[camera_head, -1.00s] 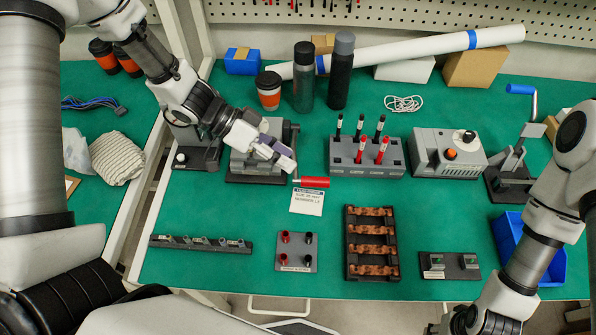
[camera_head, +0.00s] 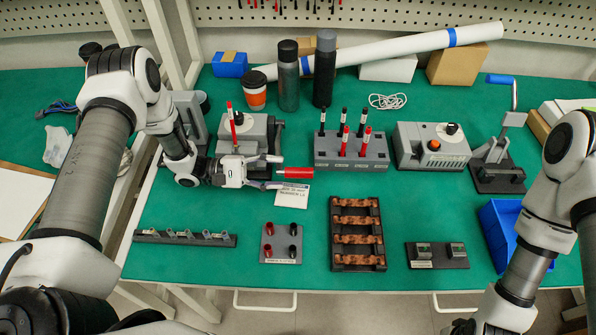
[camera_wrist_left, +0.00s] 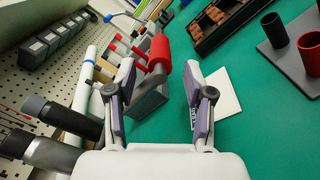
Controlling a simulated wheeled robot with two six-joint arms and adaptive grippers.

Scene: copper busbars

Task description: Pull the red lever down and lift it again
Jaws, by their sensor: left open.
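The red lever handle (camera_head: 295,173) lies level in the head view, at the front right of the grey press-like device (camera_head: 262,128). My left gripper (camera_head: 274,172) is open, its fingers pointing right, with the near end of the handle at the mouth of the fingers. In the left wrist view the red handle (camera_wrist_left: 161,53) shows beyond and between the open fingertips, nearer the left finger. I cannot tell whether a finger touches it. Part of the device is hidden behind my left gripper. Only a dark part of my right gripper (camera_head: 462,327) shows at the bottom edge.
A white label card (camera_head: 291,195) lies just below the handle. A rack of red and black probes (camera_head: 350,150) stands to the right. The green mat is clear between the card and the front parts.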

